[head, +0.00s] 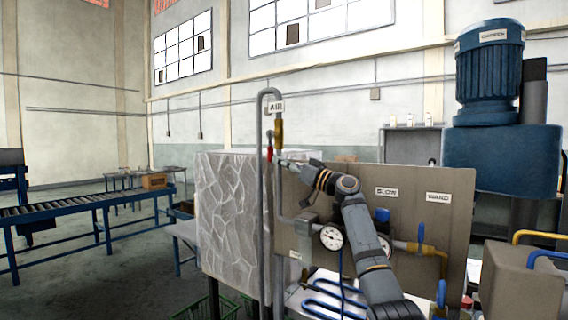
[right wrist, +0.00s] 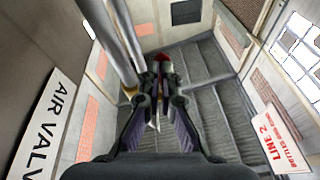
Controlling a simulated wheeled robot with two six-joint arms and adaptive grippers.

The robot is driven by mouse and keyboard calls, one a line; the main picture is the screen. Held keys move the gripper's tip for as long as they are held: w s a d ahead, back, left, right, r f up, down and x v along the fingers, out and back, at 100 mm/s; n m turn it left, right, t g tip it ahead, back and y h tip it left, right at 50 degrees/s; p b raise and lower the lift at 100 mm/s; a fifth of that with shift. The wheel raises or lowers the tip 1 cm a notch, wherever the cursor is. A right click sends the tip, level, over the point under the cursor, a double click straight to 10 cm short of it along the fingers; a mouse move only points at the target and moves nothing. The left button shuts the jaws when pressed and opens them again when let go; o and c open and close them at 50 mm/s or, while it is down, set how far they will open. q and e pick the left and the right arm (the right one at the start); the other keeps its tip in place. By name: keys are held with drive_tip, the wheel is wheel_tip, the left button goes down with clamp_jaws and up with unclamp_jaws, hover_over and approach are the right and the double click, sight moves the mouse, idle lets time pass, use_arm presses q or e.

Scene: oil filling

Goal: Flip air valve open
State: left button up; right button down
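The air valve has a brass body (head: 278,132) on a grey vertical pipe, under an AIR label (head: 276,106). Its red handle (head: 269,153) hangs beside the pipe. My right gripper (head: 284,161) is right at the handle, reaching in from the right. In the right wrist view its fingers (right wrist: 162,88) come close together at the tips, with a red piece (right wrist: 162,57) at their ends. I cannot tell whether they grip the handle or only stand beside it. My left gripper is not in view.
A brown panel (head: 445,215) with SLOW and WAND labels stands behind my right arm. A pressure gauge (head: 332,237) and blue hoses are below. A stone-patterned block (head: 228,225) is left of the pipe. An AIR VALVE sign (right wrist: 45,125) stands close left in the wrist view.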

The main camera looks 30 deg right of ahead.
sight(279, 128)
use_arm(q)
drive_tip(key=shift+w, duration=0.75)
use_arm(e)
drive_tip(key=shift+w+a+f, duration=0.15)
drive_tip(key=r, duration=1)
drive_tip(key=shift+s+d, duration=0.25)
drive_tip(key=shift+s, duration=0.05)
drive_tip(key=shift+w+a+r, duration=0.25)
drive_tip(key=shift+w+a, duration=0.1)
drive_tip(key=shift+a, duration=0.1)
drive_tip(key=shift+s+d+f, duration=0.1)
drive_tip(key=shift+s+d, duration=0.15)
drive_tip(key=shift+d, duration=0.15)
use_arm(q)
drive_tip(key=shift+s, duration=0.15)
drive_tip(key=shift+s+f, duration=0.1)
use_arm(e)
drive_tip(key=shift+w+a+f, duration=0.1)
drive_tip(key=shift+w+a, duration=0.05)
drive_tip(key=shift+a, duration=0.05)
